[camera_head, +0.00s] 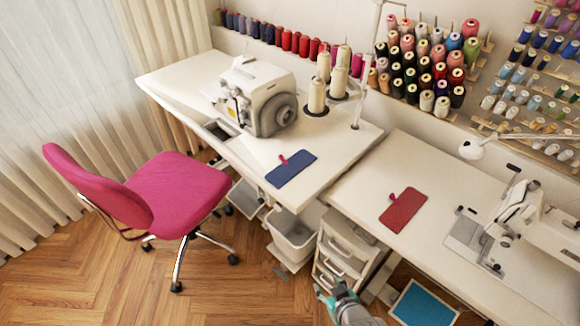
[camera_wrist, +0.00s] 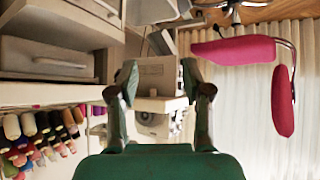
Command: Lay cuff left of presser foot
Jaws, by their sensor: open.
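Two flat pieces, either of which could be the cuff, lie on the white tables, each with a small upright pinkish tab. The red piece (camera_head: 404,210) is on the right table, left of the white sewing machine (camera_head: 530,215). The blue piece (camera_head: 291,168) is near the front right of the left table, beside the grey-white machine (camera_head: 263,97). The presser foot is too small to make out clearly. My gripper (camera_head: 326,291) is low, in front of the drawer unit, apart from both pieces. In the wrist view my gripper (camera_wrist: 160,84) is open and empty.
A pink chair (camera_head: 165,195) stands on the left. A white drawer unit (camera_head: 342,256) and a bin (camera_head: 291,236) are under the tables. Cream thread cones (camera_head: 318,95) stand on the left table. The right table's front is mostly clear around the red piece.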

